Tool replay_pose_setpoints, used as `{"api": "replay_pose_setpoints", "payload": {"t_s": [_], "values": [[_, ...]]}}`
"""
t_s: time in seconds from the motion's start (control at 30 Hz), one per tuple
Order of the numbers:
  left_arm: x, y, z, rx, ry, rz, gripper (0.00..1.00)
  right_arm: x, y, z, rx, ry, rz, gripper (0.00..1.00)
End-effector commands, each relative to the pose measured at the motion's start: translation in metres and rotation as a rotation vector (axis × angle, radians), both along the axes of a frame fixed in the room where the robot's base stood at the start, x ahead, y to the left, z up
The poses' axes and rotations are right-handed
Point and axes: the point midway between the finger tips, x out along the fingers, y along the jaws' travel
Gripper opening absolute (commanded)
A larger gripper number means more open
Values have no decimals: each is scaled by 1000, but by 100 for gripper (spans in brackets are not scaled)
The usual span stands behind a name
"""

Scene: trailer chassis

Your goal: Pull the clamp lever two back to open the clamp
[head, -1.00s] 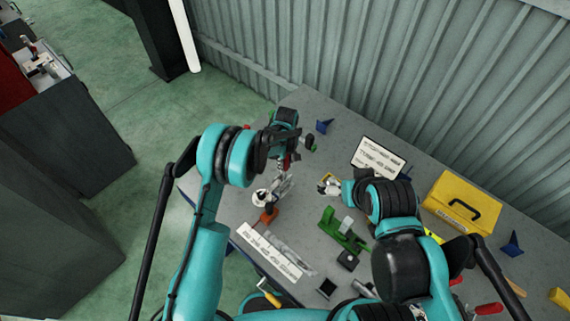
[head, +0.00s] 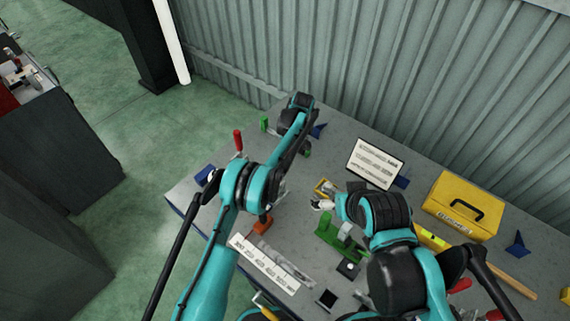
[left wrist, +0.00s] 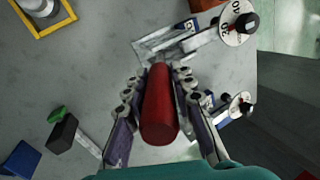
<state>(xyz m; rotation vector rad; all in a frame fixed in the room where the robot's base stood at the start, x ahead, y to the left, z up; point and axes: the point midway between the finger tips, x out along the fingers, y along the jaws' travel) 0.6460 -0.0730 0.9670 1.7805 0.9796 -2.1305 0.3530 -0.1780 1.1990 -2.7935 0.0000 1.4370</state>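A red clamp handle (left wrist: 160,105) points toward the camera in the left wrist view, between the two fingers of my left gripper (left wrist: 160,78). The fingers stand on either side with narrow gaps, so I see no firm grip. Beyond the handle is a grey metal clamp body (left wrist: 165,42) with a numbered dial (left wrist: 237,24). A second dial (left wrist: 238,105) sits to the right. In the head view my left wrist (head: 300,105) is near the table's far left corner, its fingers hidden; a red handle (head: 238,140) stands upright left of it. My right gripper (head: 322,204) is near mid-table, its fingers unclear.
A yellow square frame (head: 326,187), green fixture (head: 335,232), white sign (head: 375,163) and yellow toolbox (head: 462,204) stand on the grey table. A white label strip (head: 265,263) lies in front. The corrugated wall (head: 400,80) rises behind.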

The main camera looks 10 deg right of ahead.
Motion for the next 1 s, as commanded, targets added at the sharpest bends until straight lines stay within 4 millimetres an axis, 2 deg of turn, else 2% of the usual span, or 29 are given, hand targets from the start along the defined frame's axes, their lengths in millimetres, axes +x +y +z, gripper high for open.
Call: {"api": "replay_pose_setpoints", "payload": {"t_s": [0.03,0.07,0.43,0.73,1.0], "values": [[0,0,0,1,1,0,37,0,0,0,0,0,0,100],[0,0,0,1,1,0,45,0,0,0,0,0,0,100],[1,-1,4,0,0,0,45,0,0,0,0,0,0,100],[13,-13,48,1,1,0,45,0,0,0,0,0,0,100],[19,-19,68,1,1,0,45,0,0,0,0,0,0,100]]}}
